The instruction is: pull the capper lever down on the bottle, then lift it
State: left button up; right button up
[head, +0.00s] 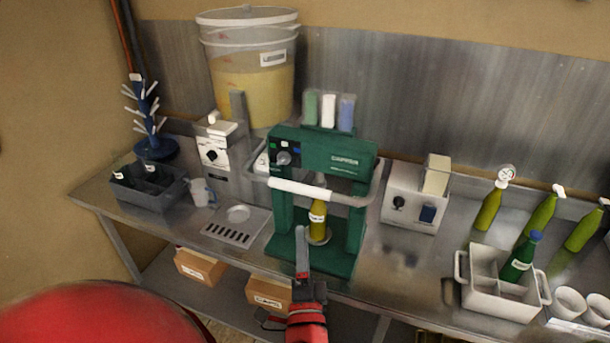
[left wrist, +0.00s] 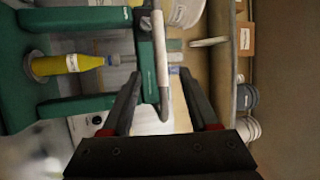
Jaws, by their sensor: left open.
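The green capper (head: 325,155) stands on the steel bench. Its lever, a grey bar with a white grip (head: 300,188), spans the front above an upright yellow bottle (head: 318,220) with a white label. In the left wrist view the bottle (left wrist: 75,64) appears sideways and the lever grip (left wrist: 160,55) runs into the space between the fingertips. My left gripper (head: 302,235) is in front of the capper, its tips just below the grip in the head view. The left gripper (left wrist: 158,82) is open; contact with the lever cannot be told. My right gripper is not seen.
A dark crate (head: 148,188), a mug (head: 200,193) and a drain tray (head: 237,226) are left of the capper. A white machine (head: 414,198), green bottles (head: 538,218) and a white carrier (head: 500,290) are to its right. A bucket (head: 252,70) stands behind.

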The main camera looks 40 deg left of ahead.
aim_at(301, 192)
pick_arm(q)
jog(key=b+x, duration=0.1)
jog(key=x, duration=1.5)
jog(key=shift+r, duration=0.15)
jog(key=shift+w+a, duration=0.35)
jog(key=shift+w, duration=0.15)
grip_shut()
dwell(0.4)
